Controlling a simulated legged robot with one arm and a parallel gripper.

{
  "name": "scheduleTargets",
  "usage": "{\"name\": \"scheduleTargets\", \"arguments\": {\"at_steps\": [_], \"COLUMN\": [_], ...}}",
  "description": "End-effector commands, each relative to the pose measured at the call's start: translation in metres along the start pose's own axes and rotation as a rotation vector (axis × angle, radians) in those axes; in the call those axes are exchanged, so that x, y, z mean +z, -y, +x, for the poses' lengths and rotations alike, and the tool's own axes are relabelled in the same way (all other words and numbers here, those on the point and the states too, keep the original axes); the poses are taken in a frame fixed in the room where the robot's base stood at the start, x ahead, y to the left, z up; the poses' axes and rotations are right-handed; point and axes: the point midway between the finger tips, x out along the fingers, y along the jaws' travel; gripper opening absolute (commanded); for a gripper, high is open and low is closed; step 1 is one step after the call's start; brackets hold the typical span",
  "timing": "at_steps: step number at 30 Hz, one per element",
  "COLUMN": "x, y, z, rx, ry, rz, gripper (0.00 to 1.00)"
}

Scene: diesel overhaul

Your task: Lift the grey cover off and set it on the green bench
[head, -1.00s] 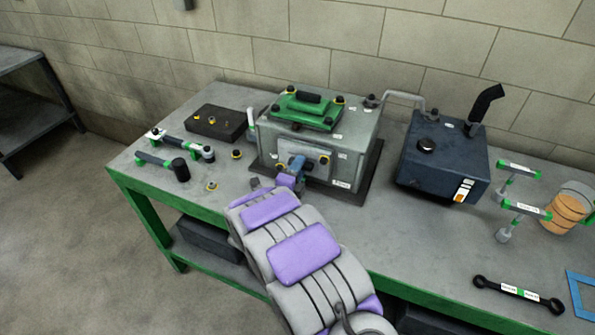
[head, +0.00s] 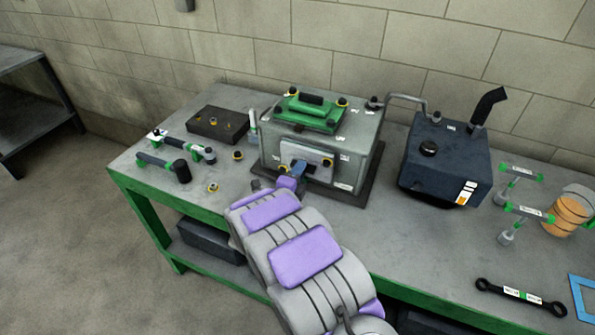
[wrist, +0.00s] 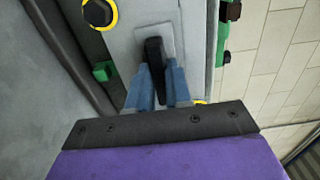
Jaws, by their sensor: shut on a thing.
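The grey cover (head: 312,153) is a flat plate on the front face of the grey engine box (head: 357,136), with yellow-ringed bolts at its edges. In the wrist view the cover (wrist: 125,42) has a black handle (wrist: 154,55) in its middle. My gripper (wrist: 160,72) has its blue fingers on both sides of this handle, shut on it. In the head view my gripper (head: 299,171) is in front of the cover and hides part of it. The cover looks flat against the box; I cannot tell if there is a gap. The green bench (head: 192,209) carries the box.
A dark blue tank (head: 440,160) stands right of the box, joined by a pipe. Tools and a dark block (head: 217,124) lie on the left. A wrench (head: 518,294), green-handled tools and an orange container (head: 566,212) are at the right. Bare bench top shows between them.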

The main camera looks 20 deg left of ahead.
Motion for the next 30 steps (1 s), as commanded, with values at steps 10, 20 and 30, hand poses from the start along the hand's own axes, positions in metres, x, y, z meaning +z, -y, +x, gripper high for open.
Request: {"name": "scheduleTargets", "arguments": {"at_steps": [10,20,30], "x": [-0.003,0.001,0.002], "y": [-0.004,-0.002,-0.001], "z": [-0.012,-0.021,-0.045], "rx": [0.007,0.001,-0.002], "ry": [-0.005,-0.001,0.001], "rz": [-0.004,-0.003,0.001], "gripper": [0.0,0.0,0.0]}}
